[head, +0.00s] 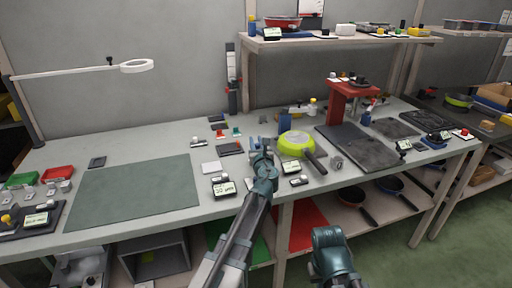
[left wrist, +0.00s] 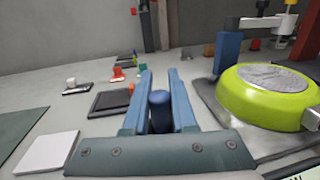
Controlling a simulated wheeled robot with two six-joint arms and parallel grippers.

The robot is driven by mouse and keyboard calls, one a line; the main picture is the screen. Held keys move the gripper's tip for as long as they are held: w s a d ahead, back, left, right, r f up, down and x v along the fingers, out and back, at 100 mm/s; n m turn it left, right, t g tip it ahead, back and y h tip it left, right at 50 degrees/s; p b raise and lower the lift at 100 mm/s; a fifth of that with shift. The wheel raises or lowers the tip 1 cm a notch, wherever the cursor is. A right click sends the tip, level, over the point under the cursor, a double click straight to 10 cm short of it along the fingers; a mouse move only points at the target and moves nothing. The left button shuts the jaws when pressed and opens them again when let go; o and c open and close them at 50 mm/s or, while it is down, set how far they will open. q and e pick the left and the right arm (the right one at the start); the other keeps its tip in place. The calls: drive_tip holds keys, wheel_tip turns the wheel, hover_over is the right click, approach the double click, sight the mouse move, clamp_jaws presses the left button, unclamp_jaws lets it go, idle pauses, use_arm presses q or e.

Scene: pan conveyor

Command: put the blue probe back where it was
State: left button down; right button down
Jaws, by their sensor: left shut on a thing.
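In the left wrist view, the blue probe (left wrist: 160,108) is a dark blue rounded cylinder between my left gripper's (left wrist: 160,78) two blue fingers. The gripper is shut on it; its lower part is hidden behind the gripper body. In the head view my left gripper (head: 262,153) is over the middle of the bench, left of a lime-green pan (head: 295,142), and the probe cannot be made out there. My right arm shows at the bottom of the head view, in front of the bench, but its fingers are not visible.
A blue upright post (left wrist: 228,55) stands beside the pan, right of my fingers in the wrist view. A dark square pad (left wrist: 108,102) and a white tile (left wrist: 48,152) lie to the left. A green mat (head: 135,188) and a red press (head: 350,95) are farther off.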

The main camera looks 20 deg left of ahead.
use_arm(q)
drive_tip(key=shift+r, duration=0.1)
drive_tip(key=c, duration=0.7)
unclamp_jaws()
drive_tip(key=v, duration=1.2)
drive_tip(key=shift+d, duration=0.1)
